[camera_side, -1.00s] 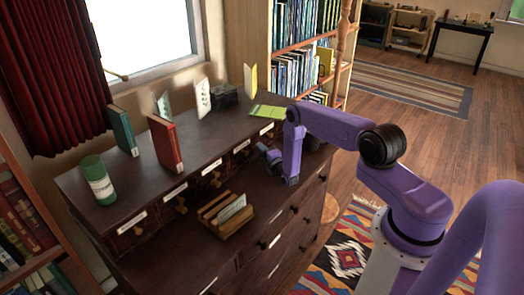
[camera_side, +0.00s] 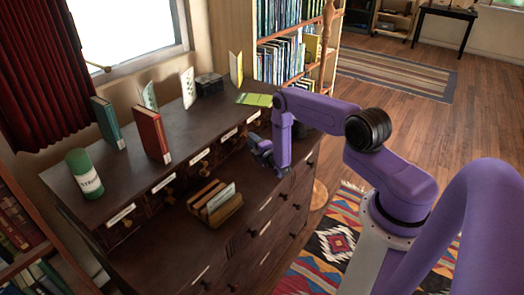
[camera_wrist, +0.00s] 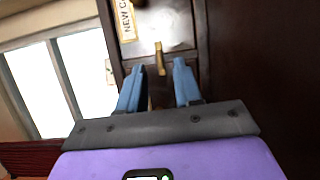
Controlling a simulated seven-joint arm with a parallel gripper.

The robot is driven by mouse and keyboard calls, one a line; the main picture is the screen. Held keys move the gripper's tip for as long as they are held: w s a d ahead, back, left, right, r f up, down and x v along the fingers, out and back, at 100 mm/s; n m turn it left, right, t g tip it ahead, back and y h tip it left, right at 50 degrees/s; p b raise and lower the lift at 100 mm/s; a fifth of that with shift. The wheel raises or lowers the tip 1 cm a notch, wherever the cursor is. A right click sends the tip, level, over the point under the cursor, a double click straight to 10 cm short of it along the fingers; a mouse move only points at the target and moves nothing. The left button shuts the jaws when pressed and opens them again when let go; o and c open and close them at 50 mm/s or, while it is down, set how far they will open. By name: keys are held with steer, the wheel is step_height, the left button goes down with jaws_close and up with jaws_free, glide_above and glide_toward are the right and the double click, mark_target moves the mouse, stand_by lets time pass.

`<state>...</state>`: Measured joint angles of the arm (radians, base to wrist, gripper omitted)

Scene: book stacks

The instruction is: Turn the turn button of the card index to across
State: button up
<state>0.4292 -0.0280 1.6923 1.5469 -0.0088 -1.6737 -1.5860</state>
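The card index (camera_side: 140,203) is a dark wooden chest with a row of small labelled drawers. In the wrist view, the turn button (camera_wrist: 159,50) is a small brass piece on the drawer front. It looks long in the picture's up-down direction, along the length of the drawer label (camera_wrist: 127,20). My gripper (camera_wrist: 159,64) is open, with one blue finger on each side of the button's lower end. I cannot tell whether either finger touches it. In the side view my gripper (camera_side: 260,146) is at the far end of the drawer row and hides the button.
A green can (camera_side: 84,173), a teal book (camera_side: 108,122), a red book (camera_side: 152,134) and a dark box (camera_side: 209,84) stand on the chest's top. A wooden card holder (camera_side: 216,204) sits on the lower ledge, in front of the drawers. The ledge's left part is clear.

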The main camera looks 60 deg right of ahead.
steer(key=v, duration=0.9)
steer(key=shift+s, duration=0.25)
